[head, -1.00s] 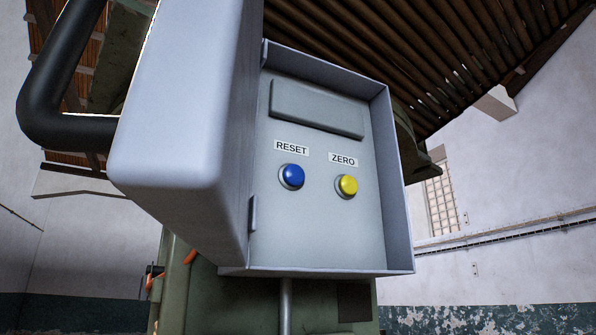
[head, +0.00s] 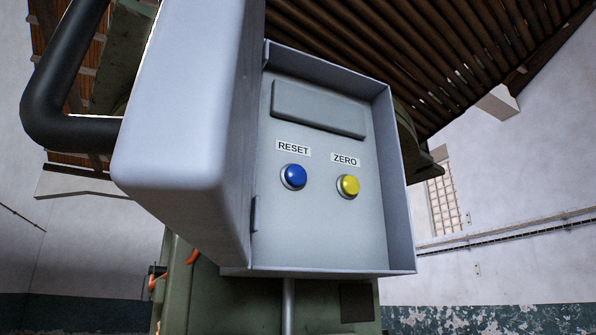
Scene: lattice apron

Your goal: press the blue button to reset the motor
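The blue button (head: 294,176) sits on the grey panel inside an open control box (head: 335,235), under a label reading RESET (head: 294,148). It stands out from the panel in a pale ring. A yellow button (head: 348,186) is to its right, under a label reading ZERO. The box's door (head: 185,125) is swung open to the left and carries a black handle (head: 60,90). Neither of my grippers is in view.
A grey blank plate (head: 318,108) is above the labels. The box is on a thin post (head: 288,305) in front of green machinery (head: 230,300). The space before the buttons looks clear. A wall with a window (head: 444,205) is behind at right.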

